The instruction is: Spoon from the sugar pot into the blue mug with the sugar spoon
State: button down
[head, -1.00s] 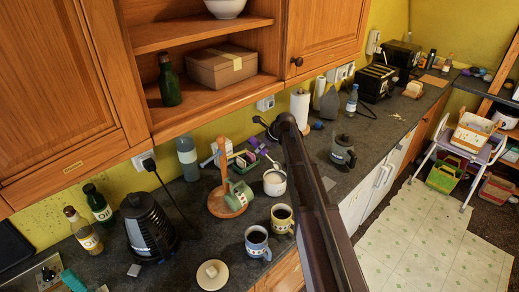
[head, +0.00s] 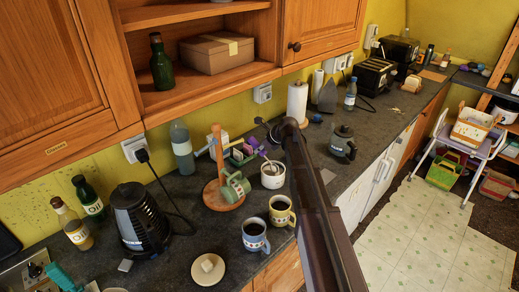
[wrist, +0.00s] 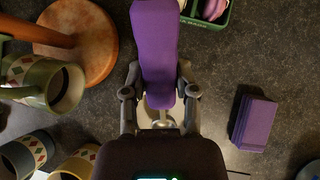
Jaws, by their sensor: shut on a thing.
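The sugar pot (head: 273,177) is a white pot on the dark worktop, beside the mug tree. The sugar spoon's purple handle (head: 264,155) slants up and left from its mouth. In the wrist view my gripper (wrist: 160,97) is shut on the purple handle (wrist: 156,45), one finger on each side. A grey round part of the spoon shows just below the handle; the pot itself is hidden there by my gripper. The blue mug (head: 256,237), holding dark liquid, stands in front of the pot; it also shows at the wrist view's lower left (wrist: 27,155).
A yellow mug (head: 282,210) stands between pot and blue mug. The mug tree (head: 216,150) carries a green mug (head: 235,187). A cream saucer (head: 208,269) lies in front. A purple block (wrist: 255,123) lies right in the wrist view. A green caddy (wrist: 205,20) is at the top.

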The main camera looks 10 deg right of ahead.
aim_at(260, 154)
jog(key=shift+f+b, duration=1.55)
jog(key=shift+f, duration=0.25)
jog(key=shift+f, duration=0.15)
jog(key=shift+r, duration=0.35)
jog(key=shift+s+d+r+g+h+p, duration=0.15)
jog(key=shift+g+h+p, duration=0.4)
jog(key=shift+p, duration=0.5)
jog(key=shift+w+a+r+g+h+p, duration=0.45)
jog(key=shift+g+h+p, duration=0.2)
jog(key=shift+h+p, duration=0.25)
jog(key=shift+w+a+r+g+h+p, duration=0.4)
jog(key=shift+a+g+h+p, duration=0.2)
jog(key=shift+h+p, duration=0.3)
jog(key=shift+w+a+r+g+h+p, duration=0.4)
jog(key=shift+g+h+p, duration=0.3)
jog(key=shift+h+p, duration=0.2)
